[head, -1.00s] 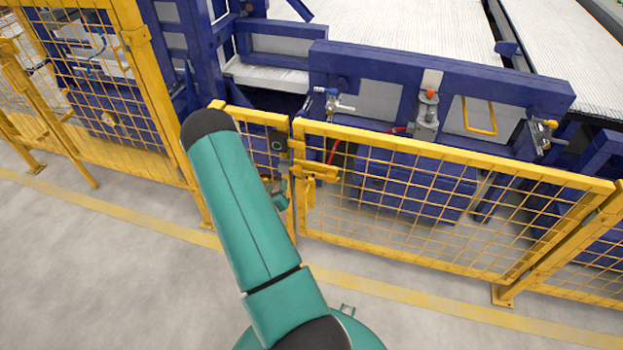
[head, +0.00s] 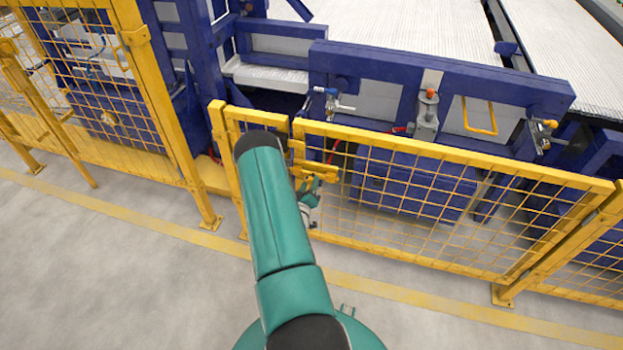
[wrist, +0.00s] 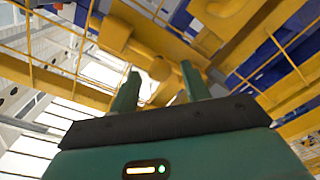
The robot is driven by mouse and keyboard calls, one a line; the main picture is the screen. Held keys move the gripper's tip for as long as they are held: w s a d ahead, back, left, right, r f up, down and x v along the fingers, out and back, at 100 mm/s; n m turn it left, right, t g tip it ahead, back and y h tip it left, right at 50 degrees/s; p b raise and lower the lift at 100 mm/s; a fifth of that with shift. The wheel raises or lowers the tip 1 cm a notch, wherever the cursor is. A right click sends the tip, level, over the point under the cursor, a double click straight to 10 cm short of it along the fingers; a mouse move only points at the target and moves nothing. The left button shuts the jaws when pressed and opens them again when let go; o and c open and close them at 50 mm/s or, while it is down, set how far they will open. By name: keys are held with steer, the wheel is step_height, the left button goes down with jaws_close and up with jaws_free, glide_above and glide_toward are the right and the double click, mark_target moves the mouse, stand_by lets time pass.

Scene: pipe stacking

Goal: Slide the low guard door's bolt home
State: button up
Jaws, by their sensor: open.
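The low guard door (head: 450,200) is a yellow mesh panel in the head view, standing in line with the short yellow fence panel to its left. Its yellow bolt (head: 318,171) sits at the door's upper left corner, by the fence post. My gripper (head: 312,186) is at the bolt, partly hidden behind my teal arm. In the wrist view my gripper (wrist: 158,85) is open, its two teal fingers pointing at a rounded yellow knob (wrist: 158,68) of the bolt. The knob shows between the fingertips; I cannot tell if they touch it.
Taller yellow mesh fencing (head: 100,90) stands at the left. Blue machine frames (head: 440,75) with valves and hoses lie behind the low door. The grey floor (head: 110,270) in front is clear, with a yellow line across it.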

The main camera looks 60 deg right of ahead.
mark_target(304, 172)
steer(key=shift+x, duration=1.85)
steer(key=shift+c, duration=0.2)
jaws_close()
steer(key=shift+w+a+r, duration=0.1)
steer(key=shift+w+a, duration=0.1)
steer(key=shift+w, duration=1.4)
steer(key=shift+o, duration=0.2)
jaws_free()
steer(key=shift+a, duration=0.1)
